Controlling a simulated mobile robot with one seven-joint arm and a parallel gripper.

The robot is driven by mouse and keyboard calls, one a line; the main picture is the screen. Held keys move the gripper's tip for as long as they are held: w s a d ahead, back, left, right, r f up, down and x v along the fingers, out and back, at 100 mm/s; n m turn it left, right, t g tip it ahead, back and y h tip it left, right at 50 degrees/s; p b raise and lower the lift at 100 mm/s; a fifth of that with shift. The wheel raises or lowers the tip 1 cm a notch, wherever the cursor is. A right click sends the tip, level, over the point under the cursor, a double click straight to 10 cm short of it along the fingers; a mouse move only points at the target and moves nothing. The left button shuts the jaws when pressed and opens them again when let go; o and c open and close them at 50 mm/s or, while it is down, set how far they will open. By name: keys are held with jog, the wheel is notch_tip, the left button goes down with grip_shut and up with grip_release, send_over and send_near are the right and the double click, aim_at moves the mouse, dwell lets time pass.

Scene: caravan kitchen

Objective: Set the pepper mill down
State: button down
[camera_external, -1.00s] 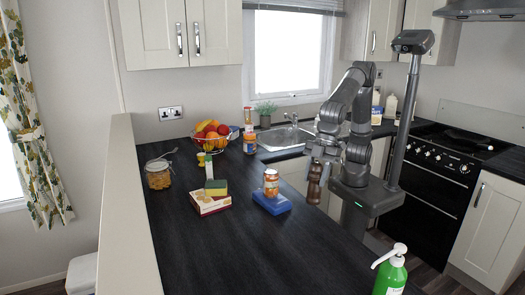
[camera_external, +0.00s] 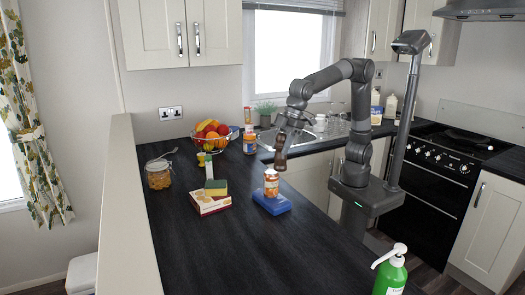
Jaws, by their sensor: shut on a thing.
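The brown pepper mill (camera_external: 281,151) is held upright, or nearly so, in my gripper (camera_external: 283,138). The jaws are shut on its upper part. The mill is over or just behind the dark counter (camera_external: 230,235), near its right edge, behind and slightly right of the jar on the blue box. Whether its bottom touches the counter cannot be told from this angle.
A jar (camera_external: 271,183) stands on a blue box (camera_external: 271,202) close in front of the mill. A fruit bowl (camera_external: 215,135) and a bottle (camera_external: 249,140) are to the left. A sponge (camera_external: 216,187) lies on a carton (camera_external: 210,204). The front counter is clear.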

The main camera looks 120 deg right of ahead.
jog(key=s+d+m+h, duration=0.1)
jog(key=s+d+m, duration=0.35)
jog(key=d, duration=1.15)
jog(key=s+d+m+h, duration=0.25)
jog(key=s+d, duration=0.35)
jog(key=d, duration=1.1)
jog(key=w+a+f, duration=0.4)
jog(key=f, duration=0.4)
jog(key=w+a+f+y, duration=0.1)
jog(key=w+a+f, duration=0.3)
jog(key=f, duration=0.4)
jog(key=shift+w+a+f+g, duration=0.15)
jog(key=shift+w+a+g, duration=0.15)
jog(key=shift+a, duration=0.35)
jog(key=shift+f, duration=0.1)
jog(key=c, duration=0.8)
grip_release()
